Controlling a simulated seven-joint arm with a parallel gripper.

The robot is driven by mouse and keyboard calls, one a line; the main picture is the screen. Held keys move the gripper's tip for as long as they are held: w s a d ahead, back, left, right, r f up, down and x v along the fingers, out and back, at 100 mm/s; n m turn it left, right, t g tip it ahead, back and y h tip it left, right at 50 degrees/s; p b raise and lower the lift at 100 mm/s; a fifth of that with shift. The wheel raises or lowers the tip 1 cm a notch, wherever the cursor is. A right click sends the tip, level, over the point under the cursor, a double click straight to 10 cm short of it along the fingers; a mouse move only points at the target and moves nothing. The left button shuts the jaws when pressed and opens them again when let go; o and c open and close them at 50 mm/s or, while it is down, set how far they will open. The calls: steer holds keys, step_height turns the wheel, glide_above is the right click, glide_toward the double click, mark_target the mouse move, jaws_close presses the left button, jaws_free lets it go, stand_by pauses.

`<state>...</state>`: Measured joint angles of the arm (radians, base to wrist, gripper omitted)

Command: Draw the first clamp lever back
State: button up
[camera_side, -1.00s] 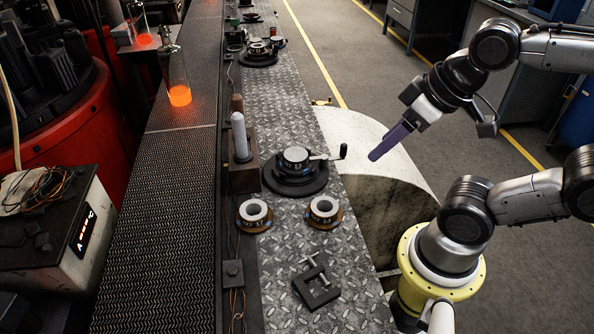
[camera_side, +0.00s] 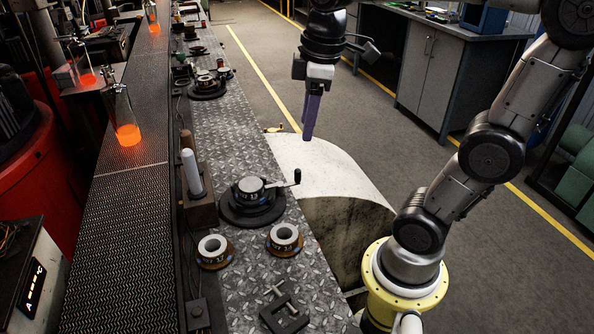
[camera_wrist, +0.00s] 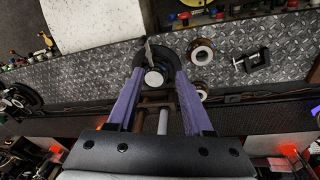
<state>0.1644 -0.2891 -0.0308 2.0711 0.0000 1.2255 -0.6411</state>
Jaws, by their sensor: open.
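A round dark mould (camera_side: 250,205) with a light-rimmed cap marked 13 sits on the diamond-plate bench. I cannot tell whether this is the first clamp lever. My gripper (camera_side: 308,138) hangs above and beyond the lever, purple fingers pointing down, touching nothing. In the wrist view the fingers of my gripper (camera_wrist: 160,72) are apart and empty. The mould's cap (camera_wrist: 154,77) and lever (camera_wrist: 149,50) show between and beyond the fingertips.
Two white rings (camera_side: 212,249) (camera_side: 285,238) on brown bases and a black clamp block (camera_side: 285,313) lie nearer on the bench. A post stand (camera_side: 193,178) is left of the mould. Glowing glass bottles (camera_side: 125,120) stand along the mesh conveyor. A pale curved cover (camera_side: 320,165) is right of the bench.

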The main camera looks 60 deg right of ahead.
steer(key=g, duration=0.2)
glide_above(298, 171)
step_height(298, 171, down, 3)
steer(key=shift+m, duration=0.4)
steer(key=f, duration=1.4)
steer(key=shift+w+d, duration=0.1)
steer(key=shift+d, duration=0.1)
steer(key=shift+r, duration=0.1)
jaws_close()
